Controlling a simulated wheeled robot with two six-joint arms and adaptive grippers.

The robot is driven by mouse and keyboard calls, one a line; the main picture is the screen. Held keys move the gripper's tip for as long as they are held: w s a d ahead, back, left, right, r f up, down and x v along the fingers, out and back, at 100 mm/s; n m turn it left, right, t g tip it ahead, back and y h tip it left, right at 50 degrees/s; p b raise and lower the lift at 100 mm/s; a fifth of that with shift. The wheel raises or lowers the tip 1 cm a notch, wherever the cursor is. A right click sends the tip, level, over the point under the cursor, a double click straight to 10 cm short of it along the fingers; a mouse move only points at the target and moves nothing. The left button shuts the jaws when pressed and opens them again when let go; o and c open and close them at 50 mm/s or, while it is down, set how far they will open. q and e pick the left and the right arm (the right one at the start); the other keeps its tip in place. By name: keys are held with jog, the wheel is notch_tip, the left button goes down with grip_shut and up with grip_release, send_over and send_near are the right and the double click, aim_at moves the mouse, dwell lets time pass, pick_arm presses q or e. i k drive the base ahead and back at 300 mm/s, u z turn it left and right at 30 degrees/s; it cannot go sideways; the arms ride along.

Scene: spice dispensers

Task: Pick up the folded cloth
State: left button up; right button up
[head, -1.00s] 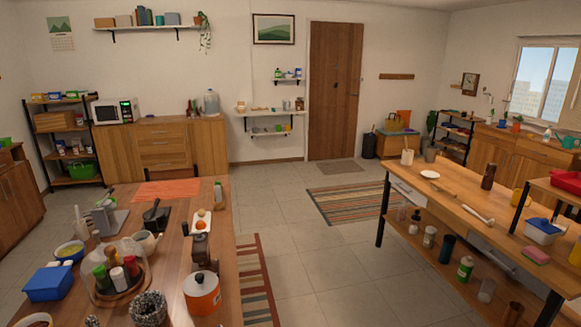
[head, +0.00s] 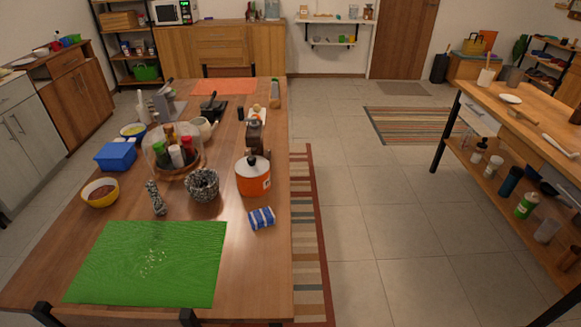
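A small folded cloth (head: 261,218), blue with white stripes, lies on the wooden table (head: 250,290) near its right edge. It is just below the orange pot (head: 253,177) and right of the green mat (head: 150,262). Nothing covers it. Neither of my grippers shows in the head view.
A dark speckled pot (head: 202,185), a glass dome (head: 173,150) over several bottles, a blue box (head: 116,156) and a yellow bowl (head: 100,192) stand left of the cloth. A striped rug (head: 312,250) lies along the table's right side. Open tiled floor separates this table from the right bench (head: 530,130).

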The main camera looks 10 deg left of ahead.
aim_at(264, 217)
jog(key=u, duration=1.9)
jog(key=k, duration=0.85)
jog(key=z, duration=1.55)
jog(key=i, duration=0.5)
jog(key=z, duration=0.1)
